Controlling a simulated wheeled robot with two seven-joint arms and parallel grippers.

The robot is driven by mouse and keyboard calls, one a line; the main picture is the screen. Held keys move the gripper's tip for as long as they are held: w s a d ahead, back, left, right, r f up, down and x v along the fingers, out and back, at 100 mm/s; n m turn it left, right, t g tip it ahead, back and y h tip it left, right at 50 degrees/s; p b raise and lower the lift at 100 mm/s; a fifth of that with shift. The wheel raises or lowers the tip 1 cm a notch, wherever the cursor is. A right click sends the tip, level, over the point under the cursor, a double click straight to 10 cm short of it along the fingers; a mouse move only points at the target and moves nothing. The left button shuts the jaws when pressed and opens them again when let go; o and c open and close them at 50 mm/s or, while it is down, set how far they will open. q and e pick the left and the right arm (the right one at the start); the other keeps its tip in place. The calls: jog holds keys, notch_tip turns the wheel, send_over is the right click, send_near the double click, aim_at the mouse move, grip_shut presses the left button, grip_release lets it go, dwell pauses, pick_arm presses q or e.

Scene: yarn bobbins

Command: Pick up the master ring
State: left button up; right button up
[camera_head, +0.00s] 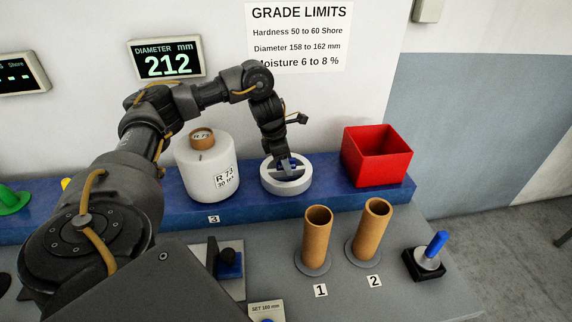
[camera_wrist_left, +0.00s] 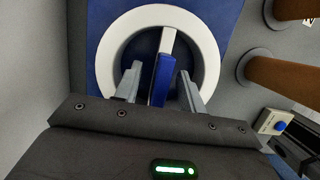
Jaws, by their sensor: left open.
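The master ring (camera_head: 287,187) is a white ring with a crossbar and a blue grip. It lies on the blue shelf between the white bobbin and the red bin. It also shows in the left wrist view (camera_wrist_left: 107,62), with its blue grip (camera_wrist_left: 162,82) between my fingers. My left gripper (camera_head: 286,165) is over the ring, pointing down. In the left wrist view my left gripper (camera_wrist_left: 159,72) is open, one finger on each side of the blue grip, with gaps visible. My right gripper is not in view.
A white bobbin (camera_head: 206,172) labelled R 73 stands left of the ring. A red bin (camera_head: 378,155) stands to its right. Two brown tubes (camera_head: 316,236) (camera_head: 371,230) stand in front, beside a blue-handled lever (camera_head: 434,248). A display (camera_head: 166,60) reads 212.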

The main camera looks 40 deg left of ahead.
pick_arm(q)
jog(key=shift+x, duration=0.9)
grip_shut()
